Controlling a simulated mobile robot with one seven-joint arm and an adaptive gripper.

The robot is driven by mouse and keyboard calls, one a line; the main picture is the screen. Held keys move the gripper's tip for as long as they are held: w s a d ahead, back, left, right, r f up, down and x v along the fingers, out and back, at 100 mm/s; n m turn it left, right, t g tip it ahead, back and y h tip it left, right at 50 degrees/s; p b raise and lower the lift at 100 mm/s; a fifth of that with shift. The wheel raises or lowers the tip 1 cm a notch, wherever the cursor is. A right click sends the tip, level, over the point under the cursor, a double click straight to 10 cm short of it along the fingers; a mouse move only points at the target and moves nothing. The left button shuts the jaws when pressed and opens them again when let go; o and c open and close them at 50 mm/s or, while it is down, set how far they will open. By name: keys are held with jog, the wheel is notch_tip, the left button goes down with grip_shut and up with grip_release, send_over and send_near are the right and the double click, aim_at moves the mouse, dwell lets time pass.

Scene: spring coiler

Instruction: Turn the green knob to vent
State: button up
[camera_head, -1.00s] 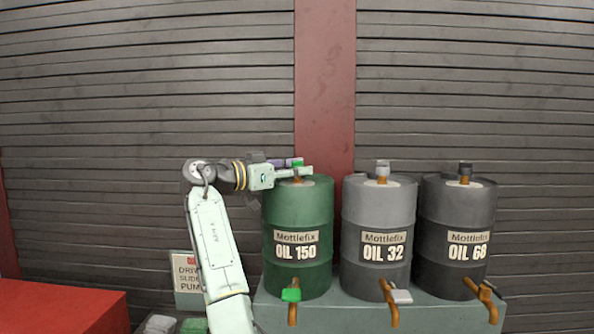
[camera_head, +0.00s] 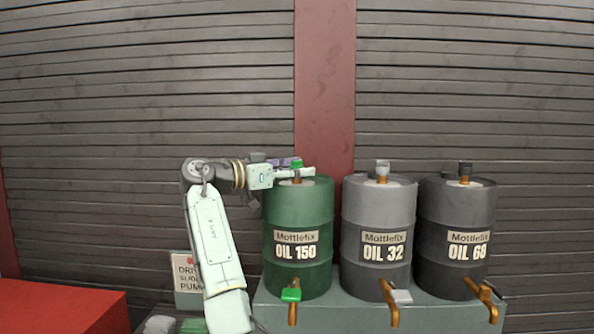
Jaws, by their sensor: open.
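A green drum (camera_head: 316,225) labelled OIL 150 stands at the left of a row of drums. A small green knob (camera_head: 297,163) sits on a brass stem on top of it. My gripper (camera_head: 299,167) reaches in from the left, level with the knob. Its fingers are open, one on the near side and one on the far side of the knob, which is partly hidden. I cannot tell if either finger touches it. A green tap handle (camera_head: 291,295) is at the drum's lower front.
A grey drum (camera_head: 362,217) labelled OIL 32 and a dark drum (camera_head: 430,220) labelled OIL 68 stand to the right, with their own top knobs and taps. The drums rest on a grey-green stand (camera_head: 345,317). A red surface (camera_head: 60,305) is at the lower left.

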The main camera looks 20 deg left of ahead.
jog(key=v, duration=1.2)
dwell(0.5)
